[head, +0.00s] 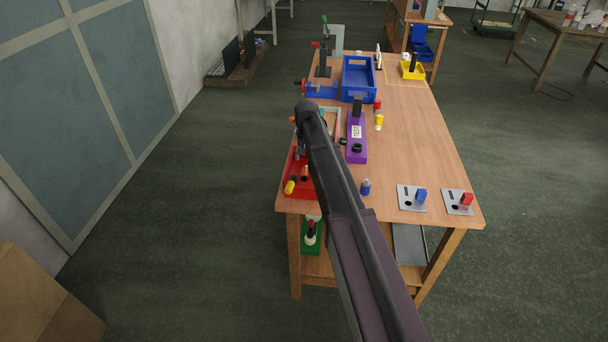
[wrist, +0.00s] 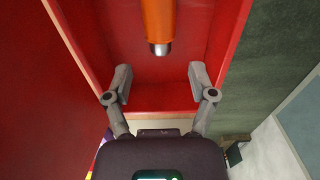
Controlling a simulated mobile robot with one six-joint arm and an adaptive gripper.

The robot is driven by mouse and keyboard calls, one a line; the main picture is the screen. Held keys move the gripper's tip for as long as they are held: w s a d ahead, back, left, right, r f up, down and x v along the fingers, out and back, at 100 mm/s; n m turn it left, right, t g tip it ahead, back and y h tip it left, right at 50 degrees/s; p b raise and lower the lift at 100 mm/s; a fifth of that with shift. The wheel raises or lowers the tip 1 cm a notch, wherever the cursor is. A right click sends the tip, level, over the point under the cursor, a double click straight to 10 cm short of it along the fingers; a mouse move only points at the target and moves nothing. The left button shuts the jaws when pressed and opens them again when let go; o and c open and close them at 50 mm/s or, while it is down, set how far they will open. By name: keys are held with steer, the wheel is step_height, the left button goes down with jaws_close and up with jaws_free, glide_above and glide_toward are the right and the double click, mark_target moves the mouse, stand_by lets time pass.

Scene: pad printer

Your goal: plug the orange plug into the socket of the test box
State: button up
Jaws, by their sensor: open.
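The orange plug (wrist: 158,22), an orange cylinder with a metal tip, shows in the wrist view inside a red tray (wrist: 85,60). It lies ahead of my gripper (wrist: 160,82), apart from the fingers, with its tip pointing towards them. My gripper is open, with nothing between its fingers. In the head view the red tray (head: 306,187) is at the table's near left, partly hidden by my arm. The purple test box (head: 357,124), with a white label, stands right of my arm. A dark round feature on its near top may be the socket.
A yellow piece (head: 289,187) lies in the red tray. A blue-grey cylinder (head: 365,187) and two metal plates (head: 411,203) (head: 455,208) are on the near table. A blue bin (head: 358,78) stands behind. The table's right side is largely clear.

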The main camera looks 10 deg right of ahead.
mark_target(306, 166)
steer(key=shift+f+b, duration=2.3)
steer(key=shift+f, duration=0.15)
jaws_close()
